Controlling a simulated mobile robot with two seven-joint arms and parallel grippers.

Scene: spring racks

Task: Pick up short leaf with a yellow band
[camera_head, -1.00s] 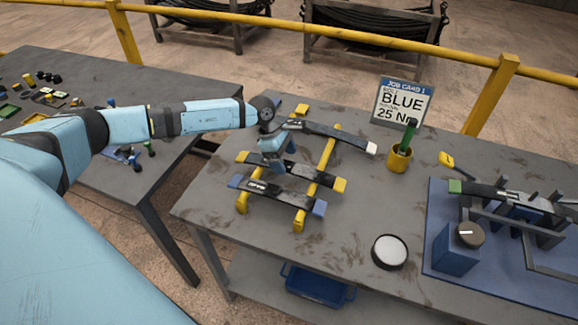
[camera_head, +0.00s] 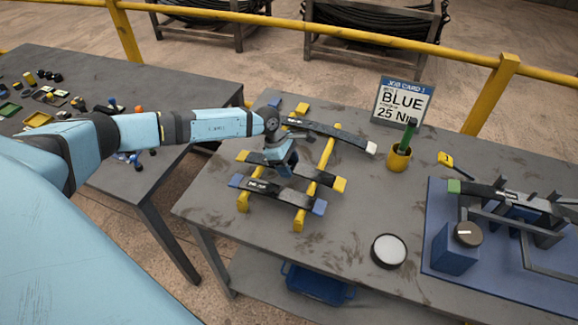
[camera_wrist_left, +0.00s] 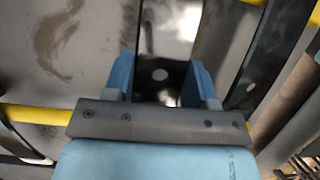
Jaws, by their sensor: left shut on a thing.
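The short dark leaf with a yellow end band (camera_head: 325,180) is the middle of three leaves across the yellow-railed rack (camera_head: 328,155). My left gripper (camera_head: 285,168) is over this leaf's middle, pointing down, and is shut on it. The leaf still appears to lie at rail height. In the left wrist view, the blue fingers (camera_wrist_left: 160,88) stand on both sides of a dark strip; the band is not visible there. My right gripper is in neither view.
A blue-banded leaf (camera_head: 282,195) lies in front and a longer white-ended leaf (camera_head: 340,134) behind. To the right are a yellow cup (camera_head: 399,159), a round white-topped tin (camera_head: 389,251) and a blue fixture board (camera_head: 470,280). A job card (camera_head: 403,102) stands behind.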

